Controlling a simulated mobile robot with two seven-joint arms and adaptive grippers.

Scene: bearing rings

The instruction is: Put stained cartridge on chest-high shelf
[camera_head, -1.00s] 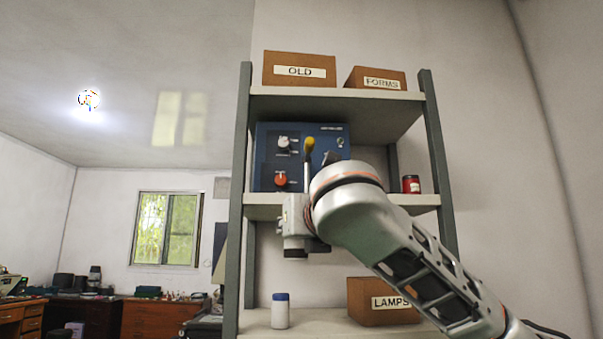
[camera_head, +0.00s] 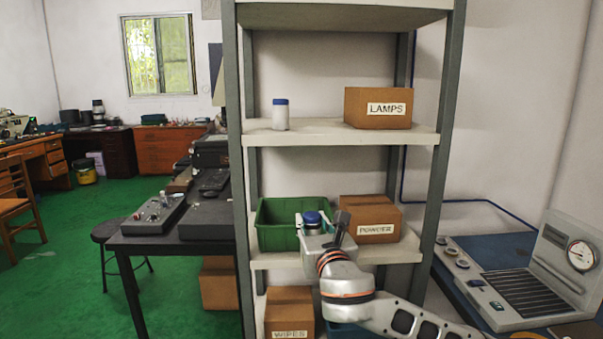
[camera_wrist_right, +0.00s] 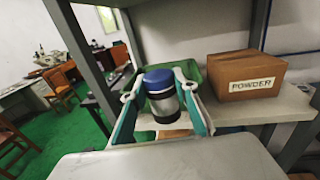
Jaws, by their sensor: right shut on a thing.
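The cartridge (camera_head: 312,219) has a blue cap and shows just in front of the green bin. In the right wrist view the cartridge (camera_wrist_right: 163,97) has a pale body with a dark band, and stands roughly upright between the fingers. My right gripper (camera_head: 314,228) is shut on it; in the wrist view the gripper's (camera_wrist_right: 160,90) fingers lie on both sides. The shelf unit has several boards; one board (camera_head: 335,130) carries a white bottle and the LAMPS box, and a lower board (camera_head: 408,250) lies behind my gripper. My left gripper is not in view.
A white bottle with a blue cap (camera_head: 281,115) and the LAMPS box (camera_head: 378,107) leave room between them. Below are a green bin (camera_head: 268,232), the POWDER box (camera_head: 370,219) and the WIPES box (camera_head: 289,314). Grey posts (camera_head: 440,150) frame the shelf.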

